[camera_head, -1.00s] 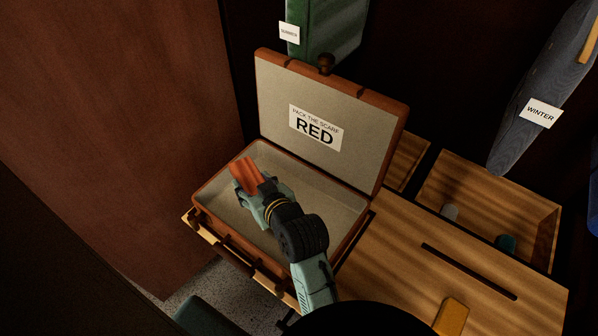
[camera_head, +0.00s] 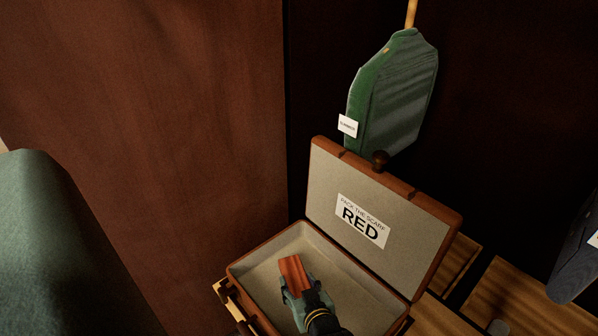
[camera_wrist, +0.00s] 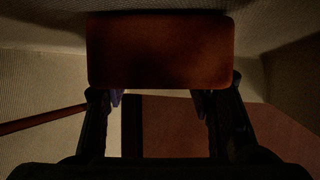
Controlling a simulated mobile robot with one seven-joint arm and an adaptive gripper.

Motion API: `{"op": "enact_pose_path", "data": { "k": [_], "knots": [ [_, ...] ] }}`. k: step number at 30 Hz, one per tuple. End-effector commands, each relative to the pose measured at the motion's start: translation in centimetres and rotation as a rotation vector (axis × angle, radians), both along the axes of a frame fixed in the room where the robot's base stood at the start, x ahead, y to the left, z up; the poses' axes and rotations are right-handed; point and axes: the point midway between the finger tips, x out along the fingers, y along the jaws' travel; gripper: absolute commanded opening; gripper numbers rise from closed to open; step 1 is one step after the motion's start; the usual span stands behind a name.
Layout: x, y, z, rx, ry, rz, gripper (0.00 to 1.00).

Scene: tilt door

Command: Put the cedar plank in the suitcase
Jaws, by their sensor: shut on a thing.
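The cedar plank (camera_head: 294,271) is a reddish-brown block held at the end of my gripper (camera_head: 297,290). In the wrist view the plank (camera_wrist: 158,50) fills the top middle, with a finger of my gripper (camera_wrist: 158,98) at either side. My gripper is shut on it. The open suitcase (camera_head: 262,254) has a brown shell and pale lining, its lid raised at the back with a card reading "PACK THE SCARF RED". The plank and gripper are over or inside the suitcase's base. I cannot tell whether the plank touches the suitcase floor.
A green garment (camera_head: 395,95) with a white tag hangs behind the lid. A dark blue garment (camera_head: 577,258) hangs at the right edge. Wooden compartments (camera_head: 520,295) lie right of the suitcase. A large reddish-brown panel (camera_head: 150,110) stands at the left.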

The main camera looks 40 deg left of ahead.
Motion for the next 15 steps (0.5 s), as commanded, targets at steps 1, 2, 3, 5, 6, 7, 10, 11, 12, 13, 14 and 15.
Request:
{"op": "enact_pose_path", "data": {
  "k": [1, 2, 3, 5, 6, 7, 10, 11, 12, 13, 14, 15],
  "knots": [
    [0.00, 0.04, 0.08, 0.003, -0.001, 0.000, 0.14],
    [0.00, 0.04, 0.10, 0.003, -0.001, 0.000, 0.14],
    [0.01, 0.04, 0.11, 0.003, -0.001, 0.000, 0.14],
    [0.01, 0.04, 0.11, 0.003, -0.001, 0.000, 0.14],
    [0.01, 0.04, 0.07, 0.003, -0.001, 0.000, 0.14],
    [0.02, 0.03, -0.02, 0.003, -0.001, 0.000, 0.14],
    [0.01, 0.01, -0.30, 0.000, 0.001, 0.000, 0.51],
    [0.01, 0.01, -0.25, 0.000, 0.001, 0.000, 0.53],
    [0.01, 0.01, -0.24, 0.000, 0.001, 0.000, 0.56],
    [0.01, 0.01, -0.24, 0.000, 0.001, 0.000, 0.57],
    [0.01, 0.01, -0.24, 0.000, 0.001, 0.000, 0.59],
    [0.01, 0.02, -0.23, 0.000, 0.001, 0.000, 0.62]
  ]
}}
